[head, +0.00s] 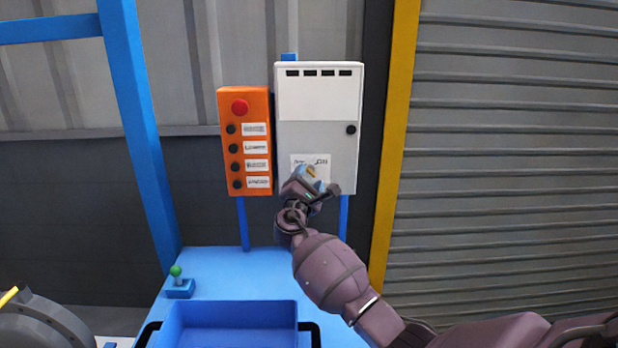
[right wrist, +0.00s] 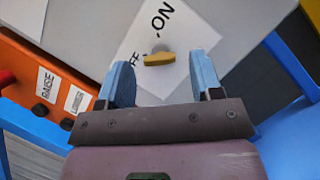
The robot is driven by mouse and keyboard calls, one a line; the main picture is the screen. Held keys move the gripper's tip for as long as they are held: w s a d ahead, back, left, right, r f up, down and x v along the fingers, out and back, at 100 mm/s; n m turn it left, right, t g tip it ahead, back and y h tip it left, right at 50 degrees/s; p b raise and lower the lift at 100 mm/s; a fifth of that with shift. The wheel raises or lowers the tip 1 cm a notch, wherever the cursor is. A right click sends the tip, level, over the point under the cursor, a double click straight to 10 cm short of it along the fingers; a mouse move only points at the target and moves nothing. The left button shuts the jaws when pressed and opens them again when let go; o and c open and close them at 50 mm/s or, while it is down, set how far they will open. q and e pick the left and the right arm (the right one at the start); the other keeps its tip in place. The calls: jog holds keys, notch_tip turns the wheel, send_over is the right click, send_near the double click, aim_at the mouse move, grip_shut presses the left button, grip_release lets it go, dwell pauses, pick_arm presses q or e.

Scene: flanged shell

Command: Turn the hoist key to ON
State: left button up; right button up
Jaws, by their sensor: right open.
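The yellow hoist key (right wrist: 159,59) sits on a white label (right wrist: 185,42) on the grey cabinet (head: 318,110). The label reads ON on one side, and part of another word ending in FF shows. My right gripper (right wrist: 163,82) is open, its two blue fingers on either side of the key in the right wrist view. The key shows between and just beyond the fingertips; I cannot tell whether they touch it. In the head view my right gripper (head: 318,183) is in front of the cabinet's lower part and covers some of the label. My left gripper is not in view.
An orange control box (head: 228,165) with a red button and several black buttons hangs left of the cabinet. Below are a blue bench (head: 215,265), a green-topped joystick (head: 178,282) and a blue bin (head: 228,307). A yellow post (head: 393,140) and shutter (head: 510,150) stand at right.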

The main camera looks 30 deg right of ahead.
jog(key=shift+w+d+r, duration=0.1)
jog(key=shift+w+d, duration=0.15)
jog(key=shift+d, duration=0.05)
jog(key=c, duration=0.9)
jog(key=shift+c, duration=0.2)
